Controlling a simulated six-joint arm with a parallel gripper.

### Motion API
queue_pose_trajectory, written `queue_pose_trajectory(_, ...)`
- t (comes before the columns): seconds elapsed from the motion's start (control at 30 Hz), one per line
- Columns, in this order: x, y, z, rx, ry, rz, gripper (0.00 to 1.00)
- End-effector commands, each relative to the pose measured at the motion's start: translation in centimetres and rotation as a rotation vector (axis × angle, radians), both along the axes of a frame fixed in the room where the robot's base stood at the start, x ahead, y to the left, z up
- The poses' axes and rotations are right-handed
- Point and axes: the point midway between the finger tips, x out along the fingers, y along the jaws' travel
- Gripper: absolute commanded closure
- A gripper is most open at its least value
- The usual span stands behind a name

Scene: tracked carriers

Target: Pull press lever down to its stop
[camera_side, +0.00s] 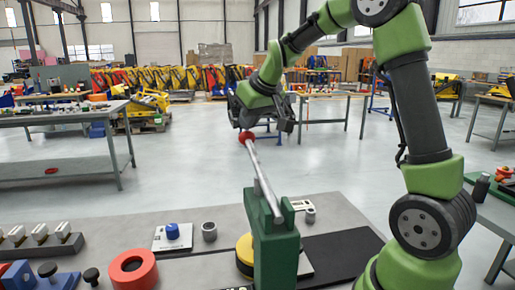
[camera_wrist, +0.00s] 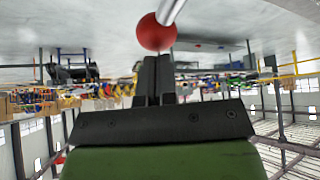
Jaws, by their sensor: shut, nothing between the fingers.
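The press lever (camera_side: 261,171) is a grey metal rod with a red ball knob (camera_side: 247,137) on its upper end. It rises steeply from the green press (camera_side: 273,245), leaning a little left. My gripper (camera_side: 243,124) is at the knob, at the top of the lever. In the wrist view the fingers (camera_wrist: 154,62) are shut together with nothing between them. The red knob (camera_wrist: 156,33) shows just beyond the fingertips, with part of the rod (camera_wrist: 172,10) behind it. I cannot tell whether the fingertips touch the knob.
On the grey bench stand a red ring (camera_side: 133,270), a blue knob on a white plate (camera_side: 172,232), a grey cylinder (camera_side: 209,232) and a yellow round part (camera_side: 244,254) beside the press. A black mat (camera_side: 345,250) lies right of it.

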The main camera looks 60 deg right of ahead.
Motion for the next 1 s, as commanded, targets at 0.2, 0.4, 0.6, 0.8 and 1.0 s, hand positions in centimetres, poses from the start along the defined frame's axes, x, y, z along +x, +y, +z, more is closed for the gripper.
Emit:
queue_pose_trajectory(0.2, 0.01, -0.04, -0.19, 0.0, 0.001, 0.0, 1.0)
queue_pose_trajectory(0.4, 0.02, -0.04, -0.21, 0.001, 0.002, 0.0, 1.0)
queue_pose_trajectory(0.6, 0.06, -0.09, -0.51, -0.001, 0.002, 0.0, 1.0)
queue_pose_trajectory(0.8, 0.11, -0.15, -0.98, 0.001, 0.003, 0.0, 1.0)
queue_pose_trajectory(1.0, 0.14, -0.17, -1.02, 0.001, 0.002, 0.0, 1.0)
